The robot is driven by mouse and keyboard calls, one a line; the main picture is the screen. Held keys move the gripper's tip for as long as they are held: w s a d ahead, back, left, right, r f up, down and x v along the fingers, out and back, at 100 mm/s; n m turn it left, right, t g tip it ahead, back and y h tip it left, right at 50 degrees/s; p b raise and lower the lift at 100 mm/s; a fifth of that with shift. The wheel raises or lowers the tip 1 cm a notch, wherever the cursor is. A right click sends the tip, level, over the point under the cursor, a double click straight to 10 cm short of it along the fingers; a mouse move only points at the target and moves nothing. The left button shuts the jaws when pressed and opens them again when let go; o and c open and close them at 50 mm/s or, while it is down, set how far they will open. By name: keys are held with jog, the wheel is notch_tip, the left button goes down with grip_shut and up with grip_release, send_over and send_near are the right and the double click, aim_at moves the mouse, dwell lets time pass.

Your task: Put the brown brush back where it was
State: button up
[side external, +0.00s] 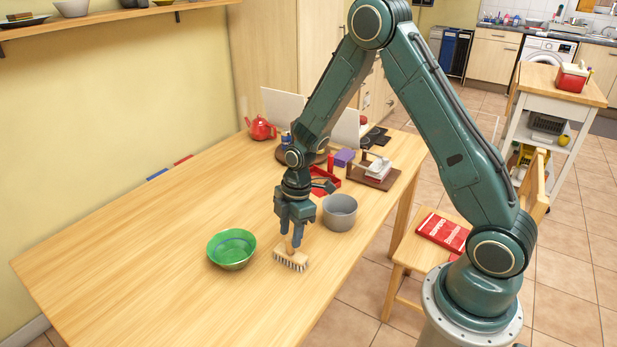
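The brown brush (290,260) is a light wooden block with a short handle and pale bristles pointing down. It is at the front middle of the wooden table, between the green bowl and the grey pot. My gripper (291,241) points down over it, with its fingers closed around the upright handle. The bristles are at or just above the table top; I cannot tell whether they touch it.
A green bowl (231,262) stands left of the brush. A grey pot (340,215) stands behind it to the right. A red tray (327,187), a purple block (344,158) and a red teapot (261,128) are farther back. The table's (130,270) left part is clear.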

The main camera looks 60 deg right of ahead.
notch_tip(320, 180, up, 9)
jog(key=d, duration=0.1)
jog(key=shift+s+d, duration=0.15)
jog(key=shift+s, duration=0.15)
jog(key=shift+r, duration=0.15)
dwell(0.5)
jog(key=s+a+r+m+t+h, duration=0.1)
jog(key=s+r+m, duration=0.2)
jog(key=s+r, duration=0.3)
jog(key=s+a+r+m+t, duration=0.1)
jog(key=s+a+r+m, duration=0.15)
jog(key=r, duration=0.55)
jog(key=s+r+m+t, duration=0.1)
jog(key=s+r+m, duration=0.1)
jog(key=s+m, duration=0.2)
jog(key=s+r+m+t, duration=0.1)
jog(key=s+r+m, duration=0.2)
jog(key=s, duration=0.7)
jog(key=shift+m+t+h, duration=0.3)
jog(key=shift+m+t, duration=0.1)
jog(key=shift+m, duration=0.15)
